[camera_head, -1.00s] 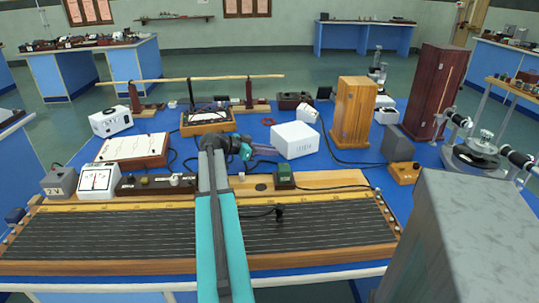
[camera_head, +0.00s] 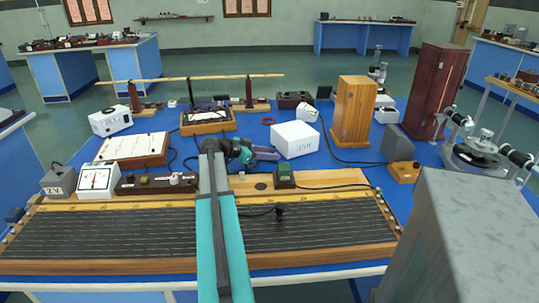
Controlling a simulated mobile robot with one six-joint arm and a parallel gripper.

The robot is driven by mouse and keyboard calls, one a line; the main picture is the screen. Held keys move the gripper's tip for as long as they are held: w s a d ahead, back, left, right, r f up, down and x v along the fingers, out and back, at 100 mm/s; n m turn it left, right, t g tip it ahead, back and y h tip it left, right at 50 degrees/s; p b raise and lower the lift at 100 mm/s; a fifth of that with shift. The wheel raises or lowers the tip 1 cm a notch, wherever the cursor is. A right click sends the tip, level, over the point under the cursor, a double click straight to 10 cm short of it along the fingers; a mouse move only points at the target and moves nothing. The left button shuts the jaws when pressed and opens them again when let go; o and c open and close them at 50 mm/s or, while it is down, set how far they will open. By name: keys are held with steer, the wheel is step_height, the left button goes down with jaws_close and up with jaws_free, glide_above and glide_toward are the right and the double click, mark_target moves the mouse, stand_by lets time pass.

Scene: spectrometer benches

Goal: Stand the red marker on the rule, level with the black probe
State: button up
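The black probe (camera_head: 279,211) stands on the dark wire board (camera_head: 330,226), right of my arm, with a thin dark lead running left from it. A pale yellow rule (camera_head: 120,208) runs along the back edge of the wires; my arm covers its middle. My gripper (camera_head: 268,154) is beyond the board, above the blue bench, pointing right, close to the left side of the white box. Its purple finger parts show, but the gap between them is not clear. I cannot make out the red marker in this view.
A green-topped block (camera_head: 284,177) sits on the board's back ledge. The white box (camera_head: 294,139), a wooden cabinet (camera_head: 353,111) and a dial meter (camera_head: 98,180) stand behind the board. A large grey block (camera_head: 460,235) fills the front right.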

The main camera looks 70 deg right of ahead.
steer(key=shift+r, duration=0.2)
steer(key=v, duration=1.2)
steer(key=shift+f, duration=0.15)
steer(key=shift+w, duration=0.1)
stand_by(0.4)
